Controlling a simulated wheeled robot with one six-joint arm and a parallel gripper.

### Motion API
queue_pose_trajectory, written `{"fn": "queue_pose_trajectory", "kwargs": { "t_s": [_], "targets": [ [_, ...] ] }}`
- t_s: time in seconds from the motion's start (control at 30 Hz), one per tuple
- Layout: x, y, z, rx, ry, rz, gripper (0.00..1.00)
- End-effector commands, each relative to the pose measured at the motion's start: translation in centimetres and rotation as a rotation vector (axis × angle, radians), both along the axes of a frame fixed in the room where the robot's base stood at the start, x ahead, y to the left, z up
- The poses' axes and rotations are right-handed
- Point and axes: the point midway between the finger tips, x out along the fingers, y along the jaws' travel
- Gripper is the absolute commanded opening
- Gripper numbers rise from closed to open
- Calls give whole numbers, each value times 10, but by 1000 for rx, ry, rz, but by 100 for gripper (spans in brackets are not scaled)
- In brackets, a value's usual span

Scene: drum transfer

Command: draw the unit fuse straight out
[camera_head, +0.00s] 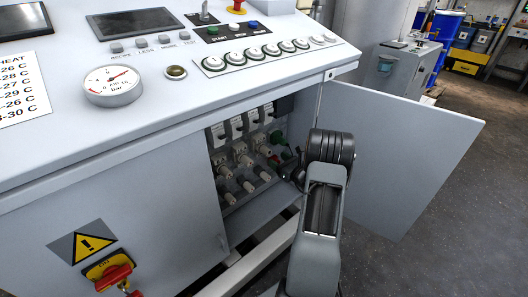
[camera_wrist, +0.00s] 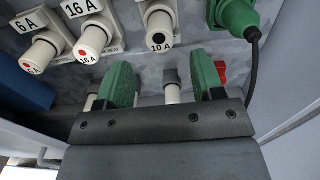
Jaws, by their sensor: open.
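The open cabinet holds a row of white screw-in fuses. In the wrist view one is marked 6 A with a red dot (camera_wrist: 33,65), one 16 A with a red dot (camera_wrist: 90,52), and one 10 A with a dark dot (camera_wrist: 158,38). None that I can read is marked as the unit fuse. My gripper (camera_wrist: 163,78) is open, with green finger pads below the 10 A fuse. In the head view my arm mostly hides the gripper.
A green plug (camera_wrist: 237,16) with a black cable sits to the upper right of the fingers. A red part (camera_wrist: 220,71) shows beside the right finger. The cabinet door (camera_head: 405,150) stands open on the right. The cabinet's top panel (camera_head: 180,75) overhangs the opening.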

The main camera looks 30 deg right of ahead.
Motion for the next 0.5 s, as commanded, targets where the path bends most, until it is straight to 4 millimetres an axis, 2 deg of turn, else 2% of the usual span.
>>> {"fn": "queue_pose_trajectory", "kwargs": {
  "t_s": [0.5],
  "targets": [
    [61,9,-2,-1,0,1,62]
  ]
}}
